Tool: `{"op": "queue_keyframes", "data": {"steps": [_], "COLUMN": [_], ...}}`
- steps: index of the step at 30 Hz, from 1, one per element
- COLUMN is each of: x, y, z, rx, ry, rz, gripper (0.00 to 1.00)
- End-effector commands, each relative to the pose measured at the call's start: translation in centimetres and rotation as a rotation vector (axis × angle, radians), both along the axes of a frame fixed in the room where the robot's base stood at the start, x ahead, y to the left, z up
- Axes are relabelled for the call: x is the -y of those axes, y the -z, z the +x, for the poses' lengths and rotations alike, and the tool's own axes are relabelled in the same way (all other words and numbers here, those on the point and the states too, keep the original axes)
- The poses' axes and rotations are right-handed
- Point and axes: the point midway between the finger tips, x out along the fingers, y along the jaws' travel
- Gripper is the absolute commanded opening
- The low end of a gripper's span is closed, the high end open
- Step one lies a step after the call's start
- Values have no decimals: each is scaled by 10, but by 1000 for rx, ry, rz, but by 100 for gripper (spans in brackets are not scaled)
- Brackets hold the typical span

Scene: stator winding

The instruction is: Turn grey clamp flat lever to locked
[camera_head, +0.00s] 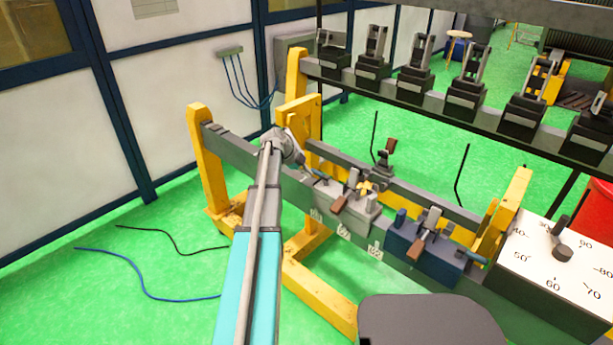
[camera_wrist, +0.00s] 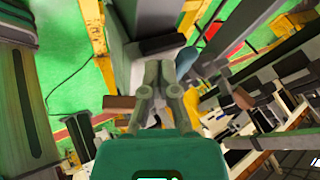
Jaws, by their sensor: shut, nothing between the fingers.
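The grey clamp (camera_head: 347,208) sits on the dark rail in the head view. A brown-ended lever (camera_head: 339,204) lies across its front, and a second brown-tipped lever (camera_head: 390,146) stands up behind it. A short rod with a bluish tip (camera_head: 318,174) sticks out at its left end. My gripper (camera_wrist: 163,68) is shut and empty in the wrist view, its fingertips close to a bluish rounded part (camera_wrist: 187,62); I cannot tell if they touch. Brown handle ends show left (camera_wrist: 118,102) and right (camera_wrist: 243,98) of the fingers. In the head view my arm's wrist hides most of the gripper, left of the clamp.
A blue clamp (camera_head: 425,252) with its own brown lever stands to the right on the rail. A white dial box (camera_head: 555,262) is at the far right. A row of black clamps (camera_head: 415,80) lines the upper rail behind. Yellow frame posts (camera_head: 207,160) flank the left.

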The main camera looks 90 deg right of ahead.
Motion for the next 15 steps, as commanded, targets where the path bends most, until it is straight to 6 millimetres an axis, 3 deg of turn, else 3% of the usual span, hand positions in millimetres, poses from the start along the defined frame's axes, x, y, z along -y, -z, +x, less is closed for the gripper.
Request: {"op": "queue_keyframes", "data": {"steps": [15], "x": [4], "y": [0], "z": [-5], "rx": [0], "ry": [2], "rz": [1], "gripper": [0]}}
